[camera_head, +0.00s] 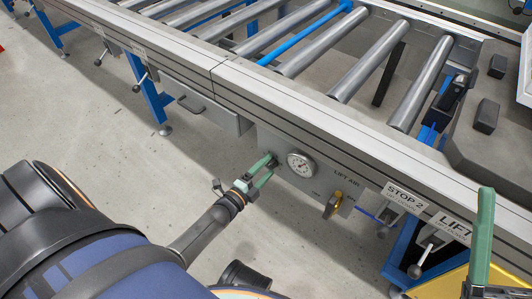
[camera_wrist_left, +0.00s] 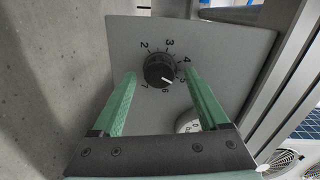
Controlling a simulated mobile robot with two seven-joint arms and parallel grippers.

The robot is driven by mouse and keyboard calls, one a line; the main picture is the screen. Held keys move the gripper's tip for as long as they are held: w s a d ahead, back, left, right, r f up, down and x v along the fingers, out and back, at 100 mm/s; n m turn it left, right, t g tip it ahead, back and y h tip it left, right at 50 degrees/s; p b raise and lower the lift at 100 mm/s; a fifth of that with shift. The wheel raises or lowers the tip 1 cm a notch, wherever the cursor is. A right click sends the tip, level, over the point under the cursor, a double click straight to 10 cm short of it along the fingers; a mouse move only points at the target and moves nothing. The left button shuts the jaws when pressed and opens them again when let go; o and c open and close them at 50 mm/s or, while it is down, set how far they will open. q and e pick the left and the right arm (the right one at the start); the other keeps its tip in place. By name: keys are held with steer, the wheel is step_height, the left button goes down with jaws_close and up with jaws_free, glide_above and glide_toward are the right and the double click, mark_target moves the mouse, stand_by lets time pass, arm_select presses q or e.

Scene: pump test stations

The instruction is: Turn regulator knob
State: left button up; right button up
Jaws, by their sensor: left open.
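The regulator knob (camera_wrist_left: 157,70) is round and black with a white pointer line. It sits on a grey panel with printed numbers around it, and the line points down-right, near the 6. My left gripper (camera_wrist_left: 161,75) is open, one green finger on each side of the knob; the right-hand finger looks closer to it. I cannot tell if either finger touches it. In the head view my left gripper (camera_head: 264,171) is at the panel, left of the gauge, largely hiding the knob. One green finger of my right gripper (camera_head: 484,236) shows at the lower right.
A round pressure gauge (camera_head: 301,165) is right of the knob, beside the LIFT AIR label. A brass fitting (camera_head: 332,206) and the STOP 2 sign (camera_head: 405,196) are further right. The roller conveyor (camera_head: 365,62) is above. Open floor lies to the left.

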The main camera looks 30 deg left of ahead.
arm_select(q)
steer(key=s+p, duration=0.3)
steer(key=s, duration=0.9)
steer(key=shift+s+a+r+p, duration=0.25)
steer(key=shift+a+r+p, duration=0.1)
steer(key=shift+a+r, duration=0.1)
